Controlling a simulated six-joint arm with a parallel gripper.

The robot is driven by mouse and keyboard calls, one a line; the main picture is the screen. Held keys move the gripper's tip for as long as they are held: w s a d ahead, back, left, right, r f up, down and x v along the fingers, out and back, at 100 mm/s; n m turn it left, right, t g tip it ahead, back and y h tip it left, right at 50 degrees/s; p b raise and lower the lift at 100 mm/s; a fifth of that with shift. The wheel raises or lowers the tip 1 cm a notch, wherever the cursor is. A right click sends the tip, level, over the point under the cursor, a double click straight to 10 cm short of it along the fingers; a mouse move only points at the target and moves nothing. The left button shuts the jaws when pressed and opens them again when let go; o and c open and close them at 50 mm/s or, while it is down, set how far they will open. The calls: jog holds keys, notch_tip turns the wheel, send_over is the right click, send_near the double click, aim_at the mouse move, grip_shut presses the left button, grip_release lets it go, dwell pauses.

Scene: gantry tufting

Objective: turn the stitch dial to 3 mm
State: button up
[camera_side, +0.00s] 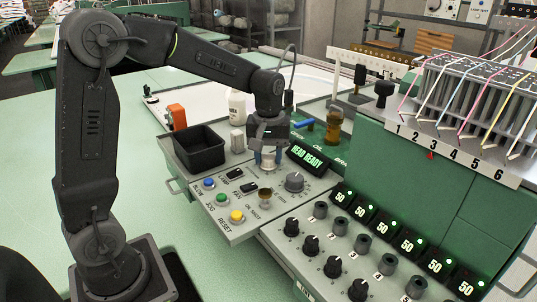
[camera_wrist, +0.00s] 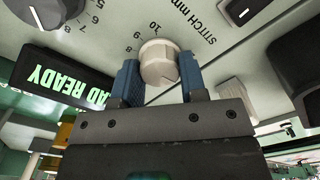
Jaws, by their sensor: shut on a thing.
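The stitch dial (camera_wrist: 157,62) is a pale, ribbed knob in the upper middle of the wrist view. Its panel shows "STITCH mm" and scale numbers including 8 and 10. My gripper (camera_wrist: 155,82) has its two blue fingers on either side of the dial, shut on it. In the side view my gripper (camera_side: 268,158) points down at the grey control panel (camera_side: 238,225), left of the green display. The dial is mostly hidden there by the fingers. I cannot read which value the dial's mark points to.
The "HEAD READY" display (camera_side: 307,158) stands close to the right of my gripper. A black bin (camera_side: 200,148) is to the left. Coloured buttons (camera_side: 222,198) line the panel's left edge.

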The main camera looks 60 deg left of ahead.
aim_at(268, 157)
jog(key=shift+n, duration=0.3)
jog(key=o, duration=0.9)
notch_tip(268, 157, up, 14)
jog(key=shift+f, duration=0.1)
dwell(0.3)
jog(key=shift+s, duration=0.1)
jog(key=s+d+f+m+t, duration=0.2)
jog(key=s+m, duration=0.1)
jog(key=s, duration=0.3)
jog(key=s+d+f+m+t, duration=0.1)
jog(key=s+d+f+m, duration=0.1)
jog(key=s, duration=0.4)
jog(key=s+d+f+m+t, duration=0.2)
jog(key=s+d+f+m, duration=0.1)
jog(key=s+m, duration=0.2)
jog(key=shift+s+d+m+t, duration=0.2)
jog(key=shift+s+m+t, duration=0.15)
jog(key=shift+s, duration=0.55)
